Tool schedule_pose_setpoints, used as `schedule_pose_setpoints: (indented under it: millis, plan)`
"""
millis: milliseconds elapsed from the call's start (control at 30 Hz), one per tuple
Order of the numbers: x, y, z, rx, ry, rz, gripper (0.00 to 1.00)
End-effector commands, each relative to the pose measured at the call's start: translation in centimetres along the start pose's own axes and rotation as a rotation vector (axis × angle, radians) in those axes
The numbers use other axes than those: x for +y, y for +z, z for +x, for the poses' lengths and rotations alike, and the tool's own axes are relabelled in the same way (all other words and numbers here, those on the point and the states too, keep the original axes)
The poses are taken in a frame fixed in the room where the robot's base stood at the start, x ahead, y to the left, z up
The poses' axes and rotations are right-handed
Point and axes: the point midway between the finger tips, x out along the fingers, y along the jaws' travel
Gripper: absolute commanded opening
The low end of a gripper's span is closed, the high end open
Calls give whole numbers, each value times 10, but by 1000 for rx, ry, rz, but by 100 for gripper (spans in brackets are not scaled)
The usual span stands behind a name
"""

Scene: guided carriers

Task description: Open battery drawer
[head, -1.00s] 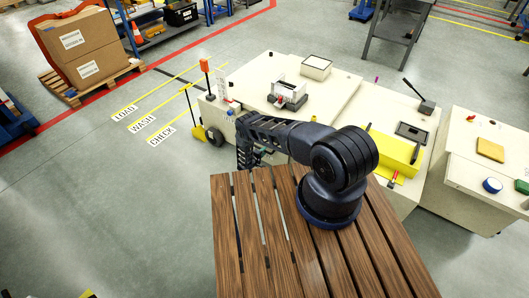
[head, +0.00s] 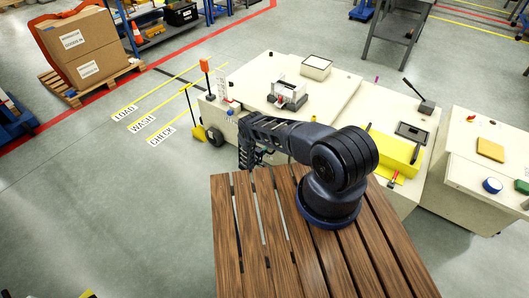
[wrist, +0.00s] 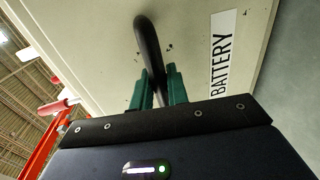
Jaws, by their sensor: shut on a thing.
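The battery drawer's cream front (wrist: 95,45) fills much of the wrist view, with a white label (wrist: 222,55) reading BATTERY. A black curved handle (wrist: 146,35) stands out from this front. My gripper (wrist: 160,82) has its green fingers on both sides of the handle and is shut on it. In the head view my gripper (head: 250,158) is at the near side of a cream carrier (head: 245,92), mostly hidden by my forearm. The drawer front is hidden there, and I cannot tell how far it stands out.
A slatted wooden top (head: 255,225) lies under my arm. A yellow tray (head: 395,155) sits on the carrier's right part. Grey floor (head: 110,200) is free on the left.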

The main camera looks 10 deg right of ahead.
Motion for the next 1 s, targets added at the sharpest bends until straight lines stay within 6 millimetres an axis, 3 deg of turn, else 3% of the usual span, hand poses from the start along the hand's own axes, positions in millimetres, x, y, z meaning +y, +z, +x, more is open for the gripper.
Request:
schedule_pose_setpoints:
  millis: [267, 800, 1000]
  plan:
    - [-10, -2, -42, 5, -1, -3, 0]
    - [-41, -1, -192, 5, -3, -3, 0]
    - [-50, 0, -238, 5, -3, -2, 0]
